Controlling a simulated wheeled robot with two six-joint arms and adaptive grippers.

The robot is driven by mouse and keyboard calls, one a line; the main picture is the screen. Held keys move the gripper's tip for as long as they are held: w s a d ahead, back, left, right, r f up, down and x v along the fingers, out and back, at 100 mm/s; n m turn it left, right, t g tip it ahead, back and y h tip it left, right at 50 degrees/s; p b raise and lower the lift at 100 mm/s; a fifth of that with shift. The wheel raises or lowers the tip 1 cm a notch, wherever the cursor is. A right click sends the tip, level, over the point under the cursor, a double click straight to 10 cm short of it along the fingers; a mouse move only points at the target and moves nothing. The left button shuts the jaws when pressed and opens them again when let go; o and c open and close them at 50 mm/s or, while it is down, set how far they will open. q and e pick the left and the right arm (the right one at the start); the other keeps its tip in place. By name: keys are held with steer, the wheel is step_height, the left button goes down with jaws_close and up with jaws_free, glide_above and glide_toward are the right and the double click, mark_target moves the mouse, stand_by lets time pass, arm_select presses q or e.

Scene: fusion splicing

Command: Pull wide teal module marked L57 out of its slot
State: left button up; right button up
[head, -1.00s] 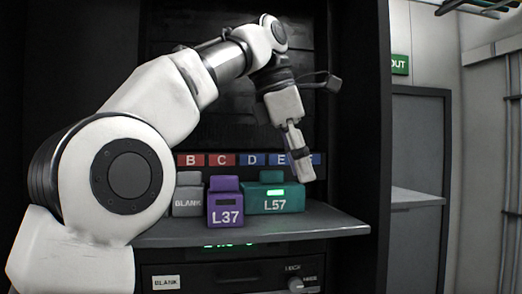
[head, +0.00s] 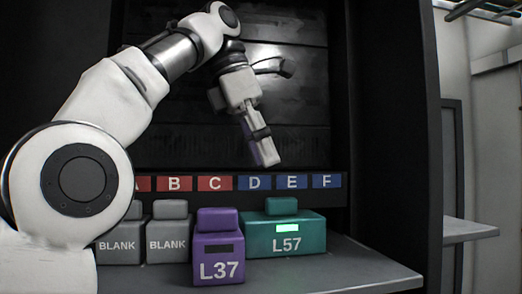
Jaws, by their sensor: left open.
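The wide teal module marked L57 (head: 286,243) sits on the grey shelf below the labels D and E, with a lit green window on its front and a smaller teal block on top. My left gripper (head: 266,160) is above the module and slightly left of its middle, pointing down. It is open, apart from the module, and nothing shows between its fingers. My right gripper is not in view.
The purple module L37 (head: 218,258) stands just left of L57 and sticks out farther forward. Two grey BLANK modules (head: 167,240) stand farther left. The shelf (head: 360,272) is bare to the right of L57. A dark cabinet wall (head: 395,130) bounds the right side.

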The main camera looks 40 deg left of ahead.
mark_target(280, 198)
arm_select(q)
steer(key=f, duration=0.1)
steer(key=w+f+b, duration=0.1)
steer(key=w+a+f+b, duration=0.1)
steer(key=shift+f, duration=0.4)
steer(key=f, duration=0.1)
steer(key=d+f+b, duration=0.1)
steer(key=d+f, duration=0.1)
steer(key=shift+w+b, duration=0.35)
steer(key=shift+d+f, duration=0.2)
steer(key=shift+f, duration=0.05)
steer(key=shift+w+f, duration=0.1)
steer(key=shift+f, duration=0.05)
steer(key=shift+w+a+f, duration=0.1)
steer(key=shift+w+a, duration=0.05)
steer(key=shift+a, duration=0.2)
steer(key=c, duration=0.6)
steer(key=shift+d, duration=0.2)
jaws_close()
